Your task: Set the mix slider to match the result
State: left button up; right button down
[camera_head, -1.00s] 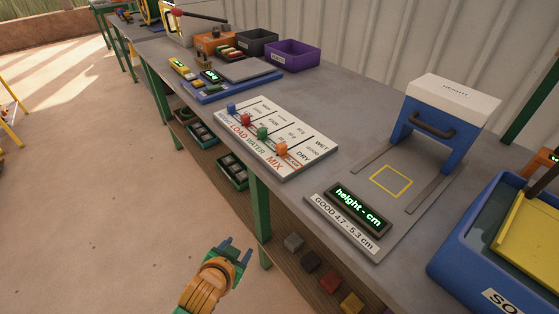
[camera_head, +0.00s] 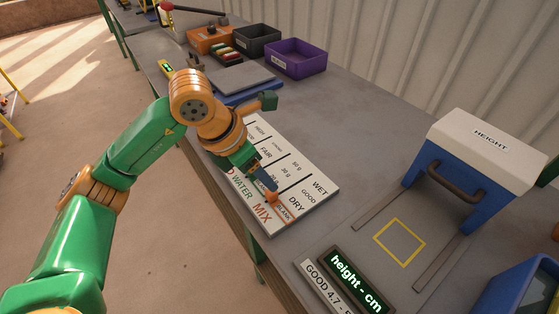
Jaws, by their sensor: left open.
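The white slider board (camera_head: 318,196) lies on the grey bench, with lanes labelled WATER and MIX and markings such as DRY, GOOD and WET. The orange mix slider knob (camera_head: 272,197) is at the near end of its lane, by the word BLANK. My left gripper (camera_head: 268,190) is open over the board, with its fingertips right at the orange knob. I cannot tell whether they touch it. My left arm and gripper hide the other knobs and part of the board. My right gripper is out of view.
A blue press marked HEIGHT (camera_head: 462,185) stands at right behind a yellow square outline (camera_head: 399,243). The green-lit display (camera_head: 357,281) reads "height - cm". Purple (camera_head: 296,58), dark grey (camera_head: 257,41) and orange (camera_head: 210,39) bins stand at the back.

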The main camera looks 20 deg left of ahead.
aim_at(270, 192)
pick_arm(q)
jog(key=f, duration=0.2)
jog(key=s+d+f+p, duration=0.1)
jog(key=f, duration=0.1)
jog(key=shift+w+d+f, duration=0.1)
jog(key=shift+w+f, duration=0.5)
jog(key=shift+f, duration=0.2)
jog(key=shift+w+f, duration=0.15)
jog(key=shift+w, duration=0.05)
jog(key=shift+s, duration=0.2)
jog(key=c, duration=0.6)
grip_shut()
